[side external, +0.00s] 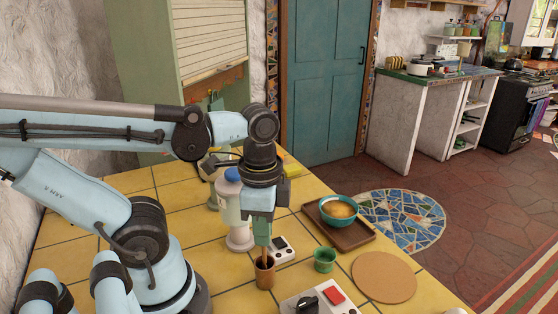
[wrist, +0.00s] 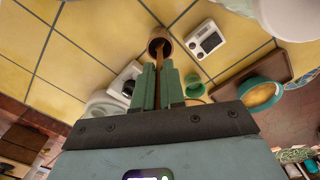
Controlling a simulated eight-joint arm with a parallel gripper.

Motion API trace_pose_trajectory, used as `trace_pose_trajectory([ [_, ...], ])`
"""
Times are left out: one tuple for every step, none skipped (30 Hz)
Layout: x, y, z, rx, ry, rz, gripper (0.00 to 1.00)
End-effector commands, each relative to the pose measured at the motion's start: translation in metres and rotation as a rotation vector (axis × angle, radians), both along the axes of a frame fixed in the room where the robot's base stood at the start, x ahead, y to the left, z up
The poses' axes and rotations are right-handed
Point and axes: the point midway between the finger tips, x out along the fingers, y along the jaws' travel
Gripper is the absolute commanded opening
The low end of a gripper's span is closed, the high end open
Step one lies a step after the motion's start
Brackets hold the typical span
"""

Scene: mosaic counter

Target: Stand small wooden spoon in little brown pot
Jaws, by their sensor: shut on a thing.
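The little brown pot (side external: 265,273) stands upright on the yellow tiled counter, below my gripper. It also shows at the top of the wrist view (wrist: 160,42). My gripper (side external: 263,240) points down over the pot and is shut on the small wooden spoon (side external: 264,256). In the wrist view the spoon (wrist: 158,68) runs from between the green fingers (wrist: 158,85) to the pot's mouth. The spoon's lower end is inside or right at the pot's opening; its tip is hidden. The upper part of the spoon is hidden by the fingers.
A white device with a screen (side external: 282,249) sits close beside the pot. A green cup (side external: 324,260), a cork mat (side external: 384,277), and a tray (side external: 360,238) bearing a teal bowl (side external: 338,220) lie to the right. A pale bottle (side external: 232,215) stands behind my gripper.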

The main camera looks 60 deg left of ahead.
Motion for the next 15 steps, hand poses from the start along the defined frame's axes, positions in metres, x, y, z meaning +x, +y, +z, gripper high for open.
trace_pose_trajectory([
  [0.0,0.0,0.0,0.0,0.0,0.0,0.0],
  [0.0,0.0,0.0,0.0,0.0,0.0,0.0],
  [0.0,0.0,0.0,0.0,0.0,0.0,0.0],
  [0.0,0.0,0.0,0.0,0.0,0.0,0.0],
  [0.0,0.0,0.0,0.0,0.0,0.0,0.0],
  [0.0,0.0,0.0,0.0,0.0,0.0,0.13],
  [0.0,0.0,0.0001,0.0,0.0,0.0,0.17],
  [0.0,0.0,0.0001,0.0,0.0,0.0,0.22],
  [0.0,0.0,0.0001,0.0,0.0,0.0,0.28],
  [0.0,0.0,0.0001,0.0,0.0,0.0,0.33],
  [0.0,0.0,0.0001,0.0,0.0,0.0,0.37],
  [0.0,0.0,0.0001,0.0,0.0,0.0,0.39],
  [0.0,0.0,0.0001,0.0,0.0,0.0,0.39],
  [0.0,0.0,0.0001,0.0,0.0,0.0,0.39],
  [0.0,0.0,0.0001,0.0,0.0,0.0,0.39],
])
